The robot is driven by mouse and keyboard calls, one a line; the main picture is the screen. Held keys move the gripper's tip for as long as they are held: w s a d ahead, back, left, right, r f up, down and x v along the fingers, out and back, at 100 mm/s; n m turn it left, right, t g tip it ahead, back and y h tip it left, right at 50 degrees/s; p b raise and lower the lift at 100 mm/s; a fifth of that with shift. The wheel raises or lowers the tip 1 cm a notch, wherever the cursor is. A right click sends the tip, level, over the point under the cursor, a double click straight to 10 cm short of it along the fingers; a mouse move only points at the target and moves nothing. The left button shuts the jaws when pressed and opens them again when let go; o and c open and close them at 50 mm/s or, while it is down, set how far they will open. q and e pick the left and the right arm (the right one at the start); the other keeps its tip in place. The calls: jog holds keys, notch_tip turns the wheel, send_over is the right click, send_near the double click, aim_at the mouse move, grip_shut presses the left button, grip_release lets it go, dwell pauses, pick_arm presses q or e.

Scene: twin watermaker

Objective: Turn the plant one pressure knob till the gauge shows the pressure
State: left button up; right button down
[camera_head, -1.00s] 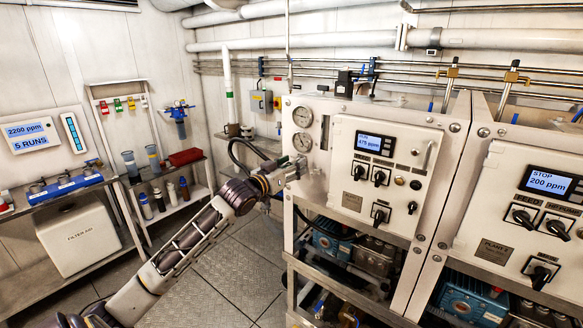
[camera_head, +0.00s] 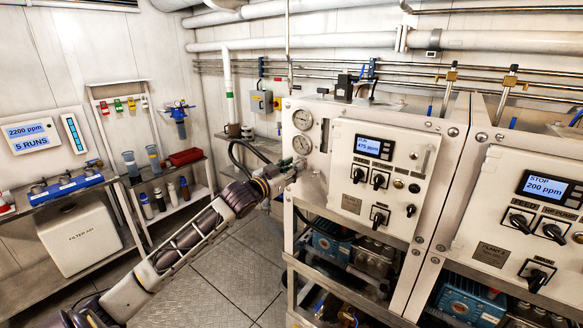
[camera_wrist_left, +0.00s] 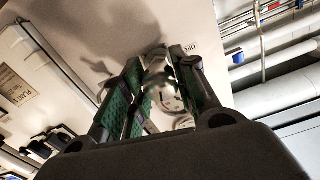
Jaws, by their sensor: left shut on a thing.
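My left gripper (camera_head: 296,166) is at the left edge of the plant one panel (camera_head: 340,196), just below two round gauges. It is shut on the pressure knob, which the fingers mostly hide in the head view. In the left wrist view a shiny silver round part, the pressure knob (camera_wrist_left: 158,66), shows between the green-padded fingers. The upper gauge (camera_head: 302,119) and the lower gauge (camera_head: 302,144) have white dials; their needles are too small to read. A dial also shows behind the fingers in the wrist view. My right gripper is not in view.
The plant one display (camera_head: 368,145) reads 475 ppm and has several black knobs below it. The plant two panel (camera_head: 500,220) at right shows STOP and 200 ppm. Shelves with bottles (camera_head: 160,199) stand at left. The floor between is clear.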

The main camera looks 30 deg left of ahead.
pick_arm(q)
jog(key=shift+m+p, duration=0.3)
jog(key=shift+m, duration=0.7)
jog(key=shift+m+p, duration=0.3)
jog(key=shift+m, duration=0.1)
jog(key=shift+f, duration=0.1)
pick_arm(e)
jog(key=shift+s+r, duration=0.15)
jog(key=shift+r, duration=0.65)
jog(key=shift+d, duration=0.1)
pick_arm(q)
jog(key=o, duration=1)
jog(key=shift+o, duration=0.2)
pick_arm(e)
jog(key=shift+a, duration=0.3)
